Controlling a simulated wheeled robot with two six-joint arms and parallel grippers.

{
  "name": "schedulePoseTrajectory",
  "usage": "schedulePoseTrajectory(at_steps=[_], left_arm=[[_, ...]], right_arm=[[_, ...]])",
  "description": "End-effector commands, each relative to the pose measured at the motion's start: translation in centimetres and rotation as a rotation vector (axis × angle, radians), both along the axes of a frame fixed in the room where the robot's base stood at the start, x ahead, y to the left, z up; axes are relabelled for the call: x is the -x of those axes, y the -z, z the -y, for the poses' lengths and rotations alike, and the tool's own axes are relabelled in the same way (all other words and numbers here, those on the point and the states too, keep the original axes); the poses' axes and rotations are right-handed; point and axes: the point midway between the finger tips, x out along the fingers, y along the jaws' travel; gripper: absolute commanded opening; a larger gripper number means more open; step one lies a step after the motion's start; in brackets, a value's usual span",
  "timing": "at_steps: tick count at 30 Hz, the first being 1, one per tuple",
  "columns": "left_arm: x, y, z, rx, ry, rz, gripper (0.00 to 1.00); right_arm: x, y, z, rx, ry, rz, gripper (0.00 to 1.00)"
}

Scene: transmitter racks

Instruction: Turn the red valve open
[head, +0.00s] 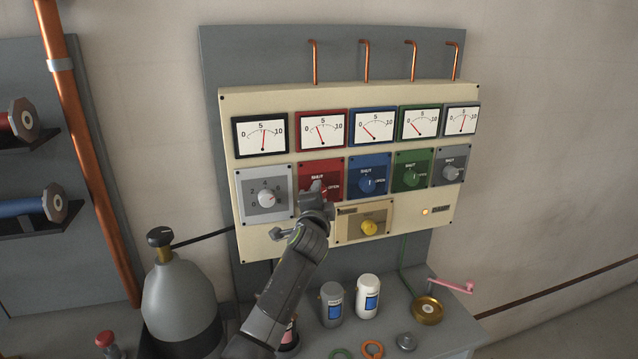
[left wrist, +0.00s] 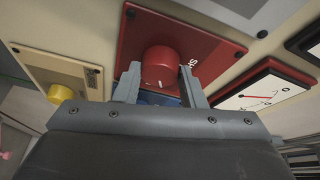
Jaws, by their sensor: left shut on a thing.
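The red valve is a round red knob (left wrist: 161,66) on a red plate (head: 309,170) marked SHUT above and OPEN to the right. In the head view my left gripper (head: 317,191) covers most of the knob. In the left wrist view the gripper (left wrist: 160,88) has one finger on each side of the knob and is shut on it. A small white mark shows on the knob's lower part there. The red gauge (head: 321,130) above the plate has its needle left of the middle. My right gripper is not in view.
A blue knob (head: 368,183), a green knob (head: 411,176) and a grey knob (head: 450,172) lie to the right. A yellow knob (head: 369,228) sits below, a grey dial (head: 266,198) to the left. Bottles and a grey tank (head: 180,295) stand below the panel.

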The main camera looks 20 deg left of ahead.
Motion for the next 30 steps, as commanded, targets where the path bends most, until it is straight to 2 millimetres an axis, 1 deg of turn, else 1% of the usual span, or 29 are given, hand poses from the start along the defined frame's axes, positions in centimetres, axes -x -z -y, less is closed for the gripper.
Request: schedulePoseTrajectory(at_steps=[1, 2, 9, 15, 22, 30], left_arm=[[0.01, -0.24, 0.00, -0.032, 0.000, -0.025, 0.14], [0.01, -0.19, -0.01, -0.055, 0.000, -0.040, 0.14], [-0.01, -0.10, 0.03, -0.219, 0.000, -0.151, 0.14], [-0.03, -0.14, 0.05, -0.321, 0.000, -0.218, 0.14], [-0.04, -0.12, 0.06, -0.387, 0.000, -0.262, 0.14], [-0.04, -0.10, 0.05, -0.408, 0.000, -0.278, 0.14]], right_arm=[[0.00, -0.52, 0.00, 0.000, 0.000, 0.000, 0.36], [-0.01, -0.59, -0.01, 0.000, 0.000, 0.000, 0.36], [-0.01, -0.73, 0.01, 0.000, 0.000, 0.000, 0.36], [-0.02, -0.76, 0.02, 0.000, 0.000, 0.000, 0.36], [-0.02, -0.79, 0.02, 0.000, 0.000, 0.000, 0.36], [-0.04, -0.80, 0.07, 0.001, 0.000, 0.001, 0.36]])
